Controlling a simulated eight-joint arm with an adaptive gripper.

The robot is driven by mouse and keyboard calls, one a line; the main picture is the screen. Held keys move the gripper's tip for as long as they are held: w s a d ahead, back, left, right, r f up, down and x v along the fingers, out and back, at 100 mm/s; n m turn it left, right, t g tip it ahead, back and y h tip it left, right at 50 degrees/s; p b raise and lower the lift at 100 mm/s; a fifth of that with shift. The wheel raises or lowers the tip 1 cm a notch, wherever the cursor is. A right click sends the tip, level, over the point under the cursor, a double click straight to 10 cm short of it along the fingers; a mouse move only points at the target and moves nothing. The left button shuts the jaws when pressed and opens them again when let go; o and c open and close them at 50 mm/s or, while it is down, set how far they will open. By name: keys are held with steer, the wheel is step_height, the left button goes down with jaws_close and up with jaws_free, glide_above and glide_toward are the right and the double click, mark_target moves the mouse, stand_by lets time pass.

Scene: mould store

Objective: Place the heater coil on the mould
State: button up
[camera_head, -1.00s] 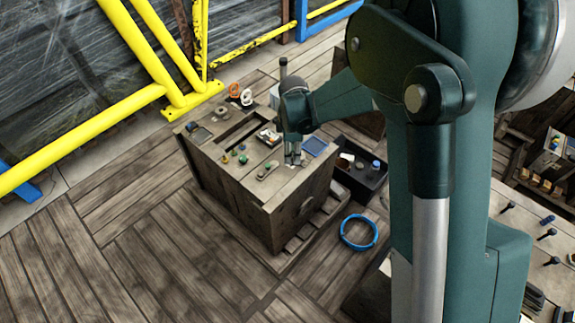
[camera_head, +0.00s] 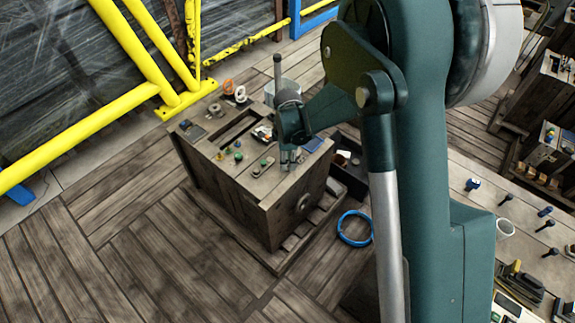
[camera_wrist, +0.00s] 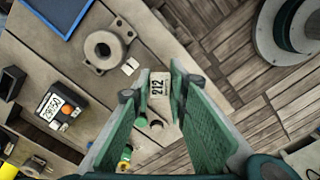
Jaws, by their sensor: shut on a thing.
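My gripper (camera_head: 288,164) is low over the near right part of a box-like wooden bench top (camera_head: 255,178). In the wrist view its green fingers (camera_wrist: 160,82) stand apart with a small pale piece marked 212 (camera_wrist: 158,90) between their tips, and they are shut on it. I cannot tell its full shape or whether it is the heater coil. A grey flanged ring (camera_wrist: 104,50) lies on the bench just beyond the fingers, to the left. I cannot tell which thing is the mould.
A blue-edged tray (camera_wrist: 62,14) and a block labelled 23G50 (camera_wrist: 62,108) lie on the bench. A dark bin (camera_head: 352,180) stands beside it. A blue ring (camera_head: 356,229) lies on the floor. A yellow railing (camera_head: 80,125) runs at the left. A work table (camera_head: 480,220) is at the right.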

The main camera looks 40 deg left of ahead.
steer(key=shift+f, duration=0.8)
steer(key=shift+f, duration=0.1)
steer(key=o, duration=0.9)
step_height(320, 180, up, 12)
steer(key=shift+r+p, duration=0.15)
steer(key=shift+p, duration=1)
